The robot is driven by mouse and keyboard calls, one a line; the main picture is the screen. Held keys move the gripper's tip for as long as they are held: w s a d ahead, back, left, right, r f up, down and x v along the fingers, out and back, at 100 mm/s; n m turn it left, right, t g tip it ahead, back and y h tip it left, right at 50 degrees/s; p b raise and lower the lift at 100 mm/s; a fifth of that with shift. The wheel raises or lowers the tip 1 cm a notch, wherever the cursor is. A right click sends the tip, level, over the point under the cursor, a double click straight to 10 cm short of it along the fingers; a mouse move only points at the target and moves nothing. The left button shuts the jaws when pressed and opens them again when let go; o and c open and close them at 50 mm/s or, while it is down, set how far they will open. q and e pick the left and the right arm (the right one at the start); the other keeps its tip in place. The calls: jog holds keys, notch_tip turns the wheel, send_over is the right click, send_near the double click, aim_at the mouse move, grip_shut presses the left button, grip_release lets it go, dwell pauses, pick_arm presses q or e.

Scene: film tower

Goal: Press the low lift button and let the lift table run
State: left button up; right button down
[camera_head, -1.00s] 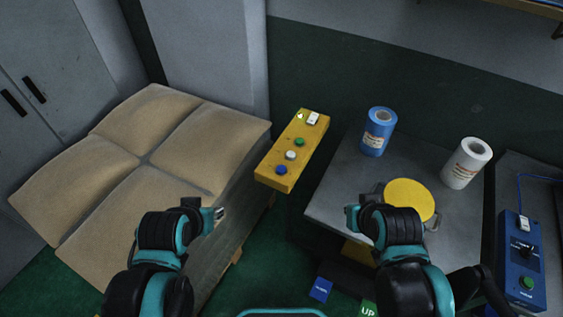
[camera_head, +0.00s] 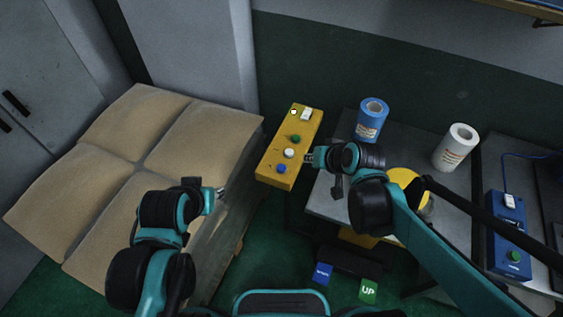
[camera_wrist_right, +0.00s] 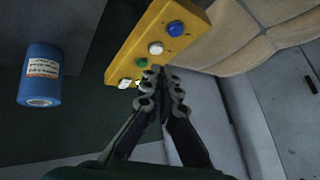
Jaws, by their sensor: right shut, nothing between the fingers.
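A green block marked "UP" (camera_head: 368,291) and a blue block (camera_head: 322,273) with unclear lettering sit low in front of the grey table (camera_head: 410,148). A yellow control box (camera_head: 271,160) has green (camera_head: 295,139), white (camera_head: 289,153) and blue (camera_head: 281,168) buttons; it also shows in the right wrist view (camera_wrist_right: 125,62). My right gripper (camera_head: 309,158) is shut and empty, its tips close beside the box's right side; contact cannot be told. My left gripper (camera_head: 218,194) hangs by the sacks; its finger opening is unclear.
A blue roll (camera_head: 372,120), a white roll (camera_head: 455,148) and a yellow disc (camera_head: 403,178) are on the grey table. A blue control box (camera_head: 508,235) is at right. Tan sacks (camera_head: 120,185) are stacked at left. Green floor shows between stack and table.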

jog(key=w+a+f+y+p, duration=0.1)
jog(key=w+a+y+p, duration=0.1)
jog(key=w+a, duration=0.4)
jog(key=shift+w+a+f+p, duration=0.2)
jog(key=shift+a+f+p, duration=0.1)
jog(key=shift+a+p, duration=0.4)
jog(key=b, duration=0.7)
send_over(283, 168)
notch_tip(283, 168, down, 8)
jog(key=shift+r, duration=0.1)
jog(key=shift+f, duration=0.5)
jog(key=shift+f+b, duration=0.4)
jog(key=shift+b, duration=0.25)
